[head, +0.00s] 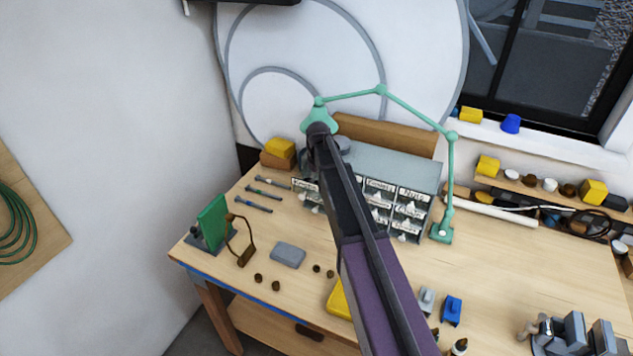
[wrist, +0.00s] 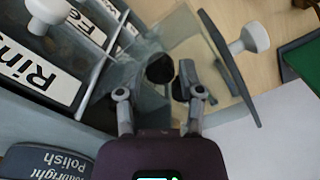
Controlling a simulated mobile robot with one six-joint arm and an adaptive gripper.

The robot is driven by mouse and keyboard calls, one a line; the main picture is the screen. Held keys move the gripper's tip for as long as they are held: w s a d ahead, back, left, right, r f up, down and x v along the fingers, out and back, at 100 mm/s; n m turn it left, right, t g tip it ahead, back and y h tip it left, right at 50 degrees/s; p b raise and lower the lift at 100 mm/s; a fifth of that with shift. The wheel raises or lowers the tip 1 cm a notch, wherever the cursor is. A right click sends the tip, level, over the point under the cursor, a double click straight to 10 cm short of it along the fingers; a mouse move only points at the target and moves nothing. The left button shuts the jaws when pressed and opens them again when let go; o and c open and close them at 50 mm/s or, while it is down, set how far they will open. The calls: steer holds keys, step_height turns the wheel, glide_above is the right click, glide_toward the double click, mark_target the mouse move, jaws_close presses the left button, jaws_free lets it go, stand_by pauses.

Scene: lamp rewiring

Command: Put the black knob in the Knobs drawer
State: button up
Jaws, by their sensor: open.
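In the wrist view, my gripper (wrist: 157,82) is open over a pulled-out, see-through drawer (wrist: 200,52). Its front panel stands edge-on, with a white pull (wrist: 252,38), and its label is not readable. A dark round piece, seemingly the black knob (wrist: 160,67), shows between the fingertips. I cannot tell whether it lies on the drawer floor or touches a finger. In the head view, the drawer cabinet (head: 395,162) stands at the back of the bench. My arm crosses in front of it and hides the gripper, the knob and the open drawer.
Drawers labelled "Rin..." (wrist: 38,75) and "Fe..." sit beside the open one. A polish tin (wrist: 45,160) stands near my gripper. The green lamp (head: 451,175) arches over the cabinet. A green board (head: 213,223), a grey box (head: 288,255) and small brown knobs (head: 276,286) are on the bench.

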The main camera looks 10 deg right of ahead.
step_height(320, 180, up, 11)
steer(key=p, duration=1)
steer(key=shift+p, duration=0.3)
steer(key=shift+r, duration=0.1)
steer(key=shift+s, duration=0.15)
steer(key=s+m, duration=0.3)
steer(key=s, duration=2.5)
steer(key=shift+s+a+m, duration=0.15)
steer(key=shift+s+m, duration=0.15)
steer(key=shift+s, duration=0.1)
